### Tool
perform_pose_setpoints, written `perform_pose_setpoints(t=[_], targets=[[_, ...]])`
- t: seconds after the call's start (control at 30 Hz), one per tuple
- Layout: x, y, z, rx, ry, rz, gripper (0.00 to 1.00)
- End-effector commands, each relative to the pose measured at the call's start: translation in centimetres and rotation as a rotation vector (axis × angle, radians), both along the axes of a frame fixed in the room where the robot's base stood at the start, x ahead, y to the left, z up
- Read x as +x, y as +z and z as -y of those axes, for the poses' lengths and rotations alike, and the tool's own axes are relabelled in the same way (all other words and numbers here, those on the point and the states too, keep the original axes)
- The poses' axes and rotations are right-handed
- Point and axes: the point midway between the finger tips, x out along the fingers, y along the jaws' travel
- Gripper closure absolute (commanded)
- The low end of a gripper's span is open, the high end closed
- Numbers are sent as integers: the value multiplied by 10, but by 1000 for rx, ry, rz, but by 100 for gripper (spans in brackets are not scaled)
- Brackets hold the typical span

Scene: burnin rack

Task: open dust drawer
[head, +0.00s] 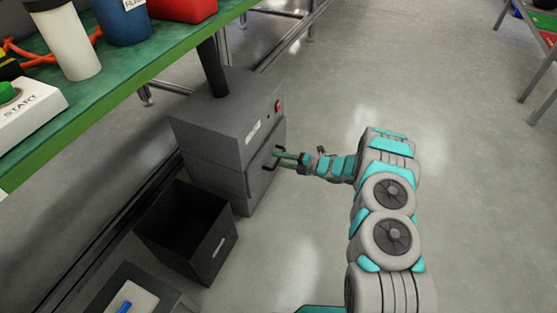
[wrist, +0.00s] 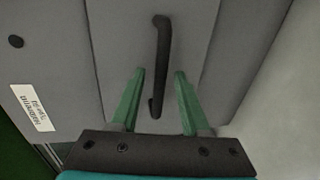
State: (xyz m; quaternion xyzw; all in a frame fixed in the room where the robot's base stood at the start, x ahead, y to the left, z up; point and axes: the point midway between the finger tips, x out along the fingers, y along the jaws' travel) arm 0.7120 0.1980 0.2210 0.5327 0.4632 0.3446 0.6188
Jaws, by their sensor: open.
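The dust drawer (head: 262,183) is the lower front panel of a grey box-shaped unit (head: 215,122) under the green bench. Its front looks flush with the unit. A dark bar handle (wrist: 160,60) stands out from the drawer front (wrist: 205,70) in the wrist view. My gripper (head: 277,159) reaches the unit's front from the right. In the wrist view my gripper (wrist: 160,72) is open, with one green finger on each side of the handle's lower part. Gaps show between both fingers and the handle.
An open black bin (head: 190,232) stands close to the unit at its lower left. The green bench (head: 150,65) overhangs the unit's left side and carries bottles and a START button box (head: 25,105). A red switch (head: 278,105) is on the unit. The floor (head: 300,230) to the right is clear.

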Motion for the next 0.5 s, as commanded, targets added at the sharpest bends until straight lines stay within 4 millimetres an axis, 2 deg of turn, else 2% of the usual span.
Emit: perform_pose_setpoints(t=[0.13, 0.37, 0.5], targets=[[2, -2, -7, -1, 0, -1, 54], [3, -2, -8, -1, -1, -1, 54], [3, -2, -8, 0, -1, -1, 66]])
